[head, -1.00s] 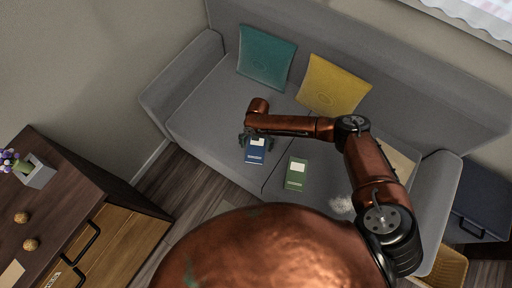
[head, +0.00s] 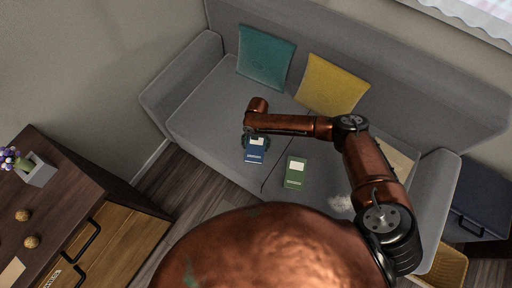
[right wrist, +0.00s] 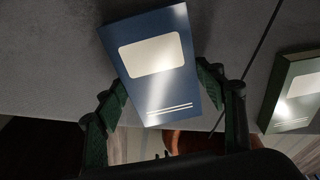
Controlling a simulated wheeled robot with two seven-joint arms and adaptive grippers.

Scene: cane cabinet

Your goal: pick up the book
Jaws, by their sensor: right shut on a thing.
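A blue book (head: 254,154) with a white label is at the front part of the grey sofa seat. My right gripper (head: 256,143) is at the book, with its fingers on either side of it. In the right wrist view the blue book (right wrist: 155,60) lies between the two dark green fingers, and the gripper (right wrist: 165,100) is shut on it. A green book (head: 295,172) lies to the right on the seat and also shows at the right edge of the right wrist view (right wrist: 292,92). My left gripper is not in view.
The grey sofa (head: 210,95) holds a teal cushion (head: 266,57) and a yellow cushion (head: 332,85) against its back. A wooden cabinet (head: 70,215) stands at left with a plant pot (head: 36,170). The seat left of the book is clear.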

